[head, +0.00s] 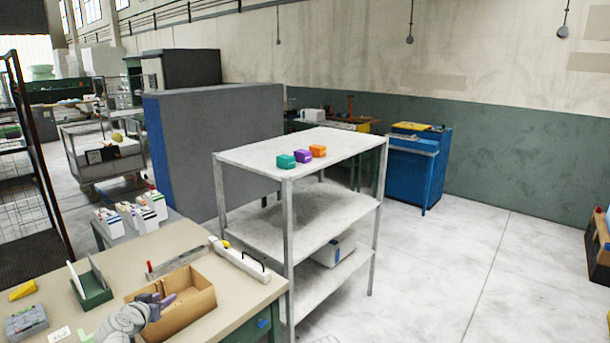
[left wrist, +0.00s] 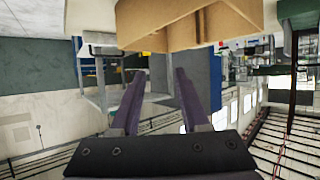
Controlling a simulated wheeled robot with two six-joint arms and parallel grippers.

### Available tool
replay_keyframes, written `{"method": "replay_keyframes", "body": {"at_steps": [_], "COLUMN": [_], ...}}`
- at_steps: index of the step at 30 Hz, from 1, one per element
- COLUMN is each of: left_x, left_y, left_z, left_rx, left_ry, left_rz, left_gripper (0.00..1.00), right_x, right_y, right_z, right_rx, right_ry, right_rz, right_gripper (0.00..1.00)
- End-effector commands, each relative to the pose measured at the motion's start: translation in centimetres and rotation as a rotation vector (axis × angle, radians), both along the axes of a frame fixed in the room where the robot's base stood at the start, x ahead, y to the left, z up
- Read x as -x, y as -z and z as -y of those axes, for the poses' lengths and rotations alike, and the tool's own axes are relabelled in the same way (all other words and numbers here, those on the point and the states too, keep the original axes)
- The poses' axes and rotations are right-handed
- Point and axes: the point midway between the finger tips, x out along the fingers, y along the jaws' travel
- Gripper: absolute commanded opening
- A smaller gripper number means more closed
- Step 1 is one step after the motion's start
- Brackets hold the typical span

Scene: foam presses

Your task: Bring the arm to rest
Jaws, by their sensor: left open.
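My left gripper (head: 159,303) shows at the lower left of the head view, in front of the open cardboard box (head: 190,318) on the workbench. In the left wrist view its two dark purple fingers (left wrist: 158,100) stand apart with nothing between them. The cardboard box also shows at the top of the left wrist view (left wrist: 185,25), which looks upside down. In the head view the gripper overlaps the box's near left side; I cannot tell whether they touch. My right gripper is not in view.
The workbench (head: 235,290) also holds a green holder (head: 92,289), a grey box (head: 26,322), a yellow block (head: 23,290) and a long white device (head: 240,260). A grey shelf (head: 345,145) with green, purple and orange blocks stands beyond. Open floor lies to the right.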

Motion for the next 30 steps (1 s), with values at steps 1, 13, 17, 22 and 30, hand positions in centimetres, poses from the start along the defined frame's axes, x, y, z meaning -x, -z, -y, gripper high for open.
{"method": "replay_keyframes", "body": {"at_steps": [1, 13, 17, 22, 30], "left_x": [0.0, 1.4, 3.7, 10.3, 20.5], "left_y": [0.3, 5.2, 8.3, 13.3, 17.1], "left_z": [0.8, 12.0, 18.3, 27.2, 32.8], "left_rx": [0.003, 0.045, 0.049, 0.000, -0.186], "left_ry": [0.013, 0.199, 0.291, 0.391, 0.341], "left_rz": [-0.011, -0.220, -0.371, -0.675, -1.042], "left_gripper": [0.45, 0.45, 0.45, 0.45, 0.45], "right_x": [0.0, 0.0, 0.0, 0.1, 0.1], "right_y": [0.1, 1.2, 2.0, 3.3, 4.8], "right_z": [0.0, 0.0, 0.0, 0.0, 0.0], "right_rx": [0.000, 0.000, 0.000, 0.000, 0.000], "right_ry": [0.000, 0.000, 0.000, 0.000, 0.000], "right_rz": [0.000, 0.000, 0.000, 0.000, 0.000], "right_gripper": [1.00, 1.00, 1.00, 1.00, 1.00]}}
